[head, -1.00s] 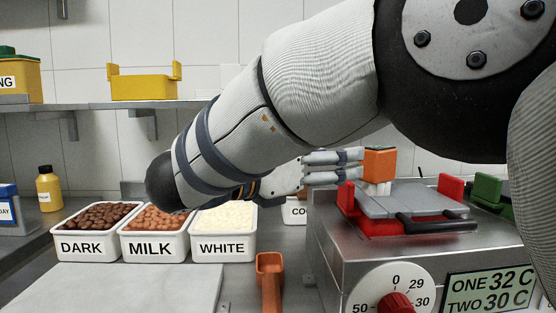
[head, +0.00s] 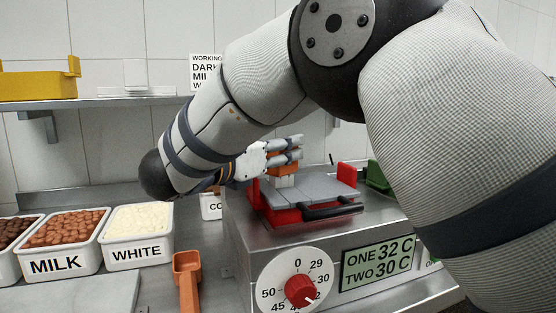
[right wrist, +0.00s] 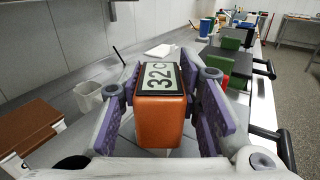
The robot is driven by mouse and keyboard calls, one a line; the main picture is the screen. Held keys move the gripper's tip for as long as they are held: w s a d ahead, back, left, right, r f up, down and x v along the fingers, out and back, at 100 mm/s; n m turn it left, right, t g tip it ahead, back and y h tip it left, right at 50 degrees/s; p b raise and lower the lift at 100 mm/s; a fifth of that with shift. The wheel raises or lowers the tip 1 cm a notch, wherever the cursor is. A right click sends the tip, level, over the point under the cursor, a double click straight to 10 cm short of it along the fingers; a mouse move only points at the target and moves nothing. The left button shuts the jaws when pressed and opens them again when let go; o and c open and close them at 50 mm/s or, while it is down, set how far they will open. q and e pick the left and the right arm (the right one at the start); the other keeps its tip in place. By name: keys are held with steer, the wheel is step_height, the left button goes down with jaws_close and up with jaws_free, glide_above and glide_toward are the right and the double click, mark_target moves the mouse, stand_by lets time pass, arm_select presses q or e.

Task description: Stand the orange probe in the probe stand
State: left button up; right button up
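The orange probe (right wrist: 160,122) is a block with a dark-framed "32C" display on top, in the right wrist view. In the head view the probe (head: 284,168) is partly covered by my right gripper (head: 290,148), with a pale piece under it above the machine's grey lid. The purple finger pads of my right gripper (right wrist: 165,85) stand on both sides of the block; whether both press on it I cannot tell. My left gripper is not in view. I cannot identify the probe stand with certainty; a small pale cup (right wrist: 88,97) stands left in the wrist view.
The steel machine (head: 240,240) has a red dial (head: 299,290), a grey lid (head: 320,193) with a black handle, and red and green blocks. White tubs, MILK (head: 55,265) and WHITE (head: 135,253), and an orange scoop (head: 187,275) are at left. My right arm crosses above.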

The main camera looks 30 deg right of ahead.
steer(key=shift+c, duration=0.8)
step_height(320, 180, up, 10)
steer(key=shift+r, duration=0.1)
